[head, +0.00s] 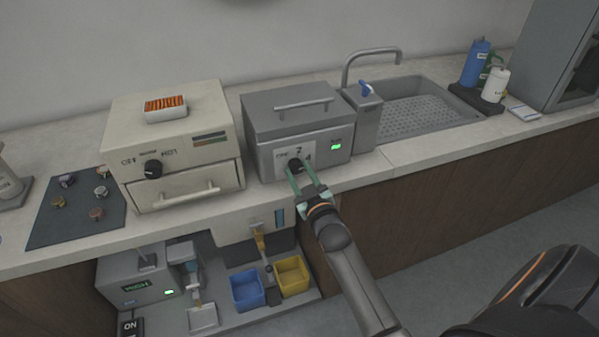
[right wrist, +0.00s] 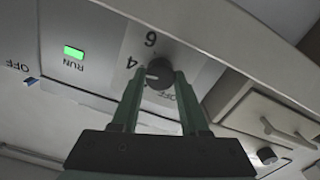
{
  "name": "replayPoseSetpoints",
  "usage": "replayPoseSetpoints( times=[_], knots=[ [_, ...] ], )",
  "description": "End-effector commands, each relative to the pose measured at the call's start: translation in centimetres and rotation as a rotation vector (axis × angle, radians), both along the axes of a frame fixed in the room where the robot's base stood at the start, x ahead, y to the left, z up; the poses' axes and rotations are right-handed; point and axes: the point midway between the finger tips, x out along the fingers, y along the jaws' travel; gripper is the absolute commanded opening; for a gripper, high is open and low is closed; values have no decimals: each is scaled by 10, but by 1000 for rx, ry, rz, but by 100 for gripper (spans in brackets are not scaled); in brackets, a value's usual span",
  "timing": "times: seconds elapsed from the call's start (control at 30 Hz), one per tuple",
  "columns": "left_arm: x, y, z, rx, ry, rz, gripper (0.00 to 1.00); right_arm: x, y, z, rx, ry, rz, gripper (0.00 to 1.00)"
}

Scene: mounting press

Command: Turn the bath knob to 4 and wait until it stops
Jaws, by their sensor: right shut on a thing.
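The bath is a grey lidded box (head: 300,125) on the counter, with a green display lit on its front. Its black knob (head: 296,164) is on a pale dial plate at the front's lower left. My right gripper (head: 302,172) reaches in from the front, its green fingers shut on the knob. In the right wrist view, which is upside down, the knob (right wrist: 160,73) sits between the fingertips (right wrist: 158,76). Its white mark points left, close to the printed 4. 6 and OFF also show, and a green RUN light (right wrist: 74,52) is lit. My left gripper is not in view.
A cream box (head: 170,145) with its own knob and drawer stands left of the bath. A sink (head: 410,105) with a tap is to the right. Below the counter are a blue bin (head: 247,289) and a yellow bin (head: 291,275). The counter front right of the bath is clear.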

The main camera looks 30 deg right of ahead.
Motion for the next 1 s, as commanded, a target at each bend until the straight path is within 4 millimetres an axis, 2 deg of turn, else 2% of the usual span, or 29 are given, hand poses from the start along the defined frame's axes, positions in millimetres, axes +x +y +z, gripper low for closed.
replayPoseSetpoints(
  times=[0.23,0.27,0.5,1.0],
  knots=[
    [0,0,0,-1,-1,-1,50,0,0,0,0,-1,0,0],
    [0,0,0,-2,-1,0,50,0,0,0,0,-1,0,48],
    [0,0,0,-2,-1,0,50,0,0,0,-1,0,0,74],
    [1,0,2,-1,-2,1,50,1,0,0,-1,1,1,74]
  ],
)
